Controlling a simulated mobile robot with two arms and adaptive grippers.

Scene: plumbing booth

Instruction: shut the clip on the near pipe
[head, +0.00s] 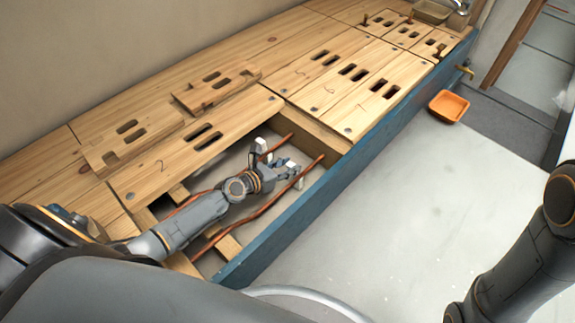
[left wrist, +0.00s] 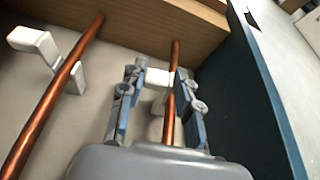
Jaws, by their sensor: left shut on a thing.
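The near pipe (head: 312,165) is a copper tube running along the open bay beside the blue side wall; it also shows in the left wrist view (left wrist: 175,52). Its white clip (left wrist: 157,79) sits at the pipe between the fingers of my left gripper (left wrist: 160,95). In the head view, the left gripper (head: 285,172) reaches down into the bay at the near pipe. It is shut on the clip, with a finger on each side. The fingers and palm hide part of the clip, so I cannot tell whether it is latched. My right gripper is out of view.
The far pipe (left wrist: 62,78) runs alongside, with a white clip (left wrist: 38,42) whose arm stands raised. Wooden boards (head: 205,135) surround the bay, and a blue wall (head: 285,225) edges it. An orange tray (head: 449,107) lies on the open floor at right.

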